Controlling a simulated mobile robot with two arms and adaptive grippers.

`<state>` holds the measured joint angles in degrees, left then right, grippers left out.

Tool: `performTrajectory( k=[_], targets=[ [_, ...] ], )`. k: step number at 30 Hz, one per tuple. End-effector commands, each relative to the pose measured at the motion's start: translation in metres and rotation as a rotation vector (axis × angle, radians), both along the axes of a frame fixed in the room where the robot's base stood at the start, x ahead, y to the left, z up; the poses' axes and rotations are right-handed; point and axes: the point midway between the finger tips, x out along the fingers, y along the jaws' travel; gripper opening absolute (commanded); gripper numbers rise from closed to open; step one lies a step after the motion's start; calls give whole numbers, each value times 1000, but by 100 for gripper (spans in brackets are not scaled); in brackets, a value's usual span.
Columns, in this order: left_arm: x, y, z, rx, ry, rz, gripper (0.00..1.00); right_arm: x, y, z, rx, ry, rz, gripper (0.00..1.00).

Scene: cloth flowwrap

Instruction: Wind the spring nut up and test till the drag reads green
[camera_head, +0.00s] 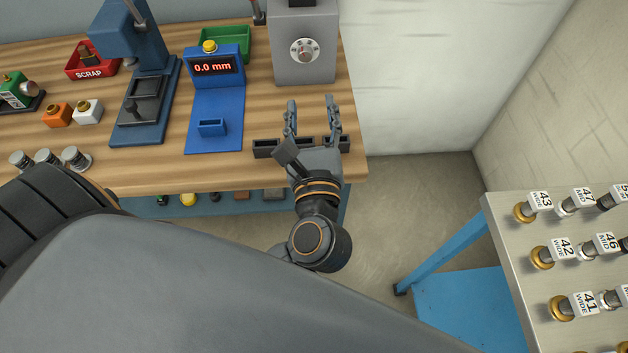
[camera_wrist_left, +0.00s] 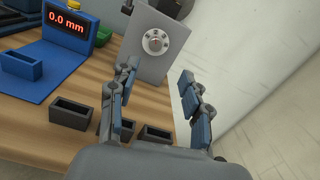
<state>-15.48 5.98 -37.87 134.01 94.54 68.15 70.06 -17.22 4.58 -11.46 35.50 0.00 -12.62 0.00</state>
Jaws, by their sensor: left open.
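My left gripper (camera_head: 311,101) is open, its fingers pointing toward the back of the bench, with nothing between them; it also shows in the wrist view (camera_wrist_left: 158,70). Ahead of it stands a grey box (camera_head: 290,68) with a round silver dial (camera_head: 304,51) that has a reddish centre. The fingers are apart from the box. Dark open-topped holders (camera_head: 265,147) sit under and beside the gripper and look empty in the wrist view (camera_wrist_left: 72,113). I cannot identify a spring nut or a drag reading. My right gripper is not in view.
A blue gauge (camera_head: 213,67) reads 0.0 mm in red. A blue press (camera_head: 145,105), red SCRAP bin (camera_head: 91,69), green bin (camera_head: 238,42) and several silver knobbed parts stand left. A rack (camera_head: 545,228) of labelled pieces is at right. Floor between is free.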

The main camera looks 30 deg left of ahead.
Motion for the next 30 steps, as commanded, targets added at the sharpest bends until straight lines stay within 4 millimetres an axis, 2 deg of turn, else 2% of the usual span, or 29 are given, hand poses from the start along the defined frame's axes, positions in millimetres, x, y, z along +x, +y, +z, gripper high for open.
performTrajectory(
  k=[8, 12, 18, 24, 30],
  targets=[
    [6, -11, 41, 259, -86, -77, 48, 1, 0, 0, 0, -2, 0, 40],
    [6, -25, 64, 448, -131, -124, 48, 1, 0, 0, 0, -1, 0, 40],
    [5, -51, 87, 745, -179, -190, 48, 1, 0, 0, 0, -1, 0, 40],
    [1, -82, 95, 1053, -203, -253, 48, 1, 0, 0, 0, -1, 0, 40],
    [-3, -114, 87, 1368, -205, -321, 48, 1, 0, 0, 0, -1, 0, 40]
  ],
)
